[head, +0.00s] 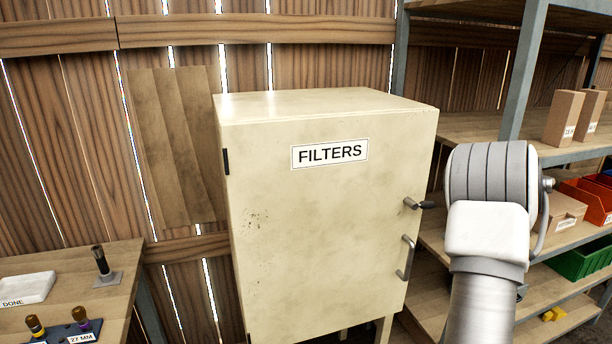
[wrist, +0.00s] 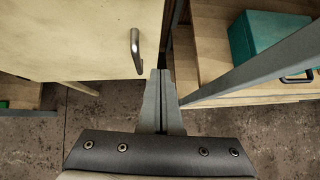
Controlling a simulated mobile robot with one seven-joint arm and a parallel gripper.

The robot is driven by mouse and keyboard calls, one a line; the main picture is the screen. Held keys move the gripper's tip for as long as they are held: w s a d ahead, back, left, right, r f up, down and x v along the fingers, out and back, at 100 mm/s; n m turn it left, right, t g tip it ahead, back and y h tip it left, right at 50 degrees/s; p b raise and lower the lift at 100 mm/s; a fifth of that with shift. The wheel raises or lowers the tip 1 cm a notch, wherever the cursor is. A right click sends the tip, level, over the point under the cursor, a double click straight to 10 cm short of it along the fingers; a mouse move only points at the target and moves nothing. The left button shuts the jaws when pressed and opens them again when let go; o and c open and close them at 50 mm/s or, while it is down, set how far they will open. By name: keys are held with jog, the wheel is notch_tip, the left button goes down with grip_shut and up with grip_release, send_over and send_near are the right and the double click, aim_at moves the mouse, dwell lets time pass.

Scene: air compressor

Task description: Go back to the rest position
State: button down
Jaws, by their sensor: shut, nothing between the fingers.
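My gripper (wrist: 159,75) is shut and empty in the wrist view, its two fingers together and pointing toward the gap between the cabinet and the shelf. The cream FILTERS cabinet (head: 310,230) stands in the middle of the head view with its door closed. Its bar handle (head: 406,258) and a dark-tipped lever (head: 417,204) are on the door's right side. The bar handle also shows in the wrist view (wrist: 136,50), just left of the fingertips and apparently apart from them. In the head view my arm is at the right and the gripper fingers are hidden.
A metal-framed shelf (head: 522,70) stands right of the cabinet, with cardboard boxes (head: 563,118), an orange bin (head: 592,196) and a green bin (head: 582,258). A wooden table (head: 70,268) at the left holds a white DONE tray (head: 27,288).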

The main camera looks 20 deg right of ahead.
jog(key=w+a+r+m+t+h, duration=0.2)
jog(key=r+m, duration=0.2)
jog(key=r, duration=0.3)
jog(key=w+a+r+m+t+h, duration=0.1)
jog(key=a+r+m, duration=0.25)
jog(key=r, duration=0.35)
jog(key=s+a+r+m+h, duration=0.3)
jog(key=s+a+r+m, duration=0.2)
jog(key=a+r+m, duration=0.5)
jog(key=s+a+f+m+g+y, duration=0.2)
jog(key=s+a+f+m, duration=0.2)
jog(key=s+a+m, duration=0.2)
jog(key=s+a+f+m+g+y, duration=0.2)
jog(key=s+a+f+m, duration=0.2)
jog(key=s+a, duration=0.7)
jog(key=s+a+f+m+g+y, duration=0.2)
jog(key=s+a+f+m, duration=0.2)
jog(key=s+a+m, duration=0.4)
jog(key=shift+s+a, duration=0.45)
jog(key=shift+a, duration=0.15)
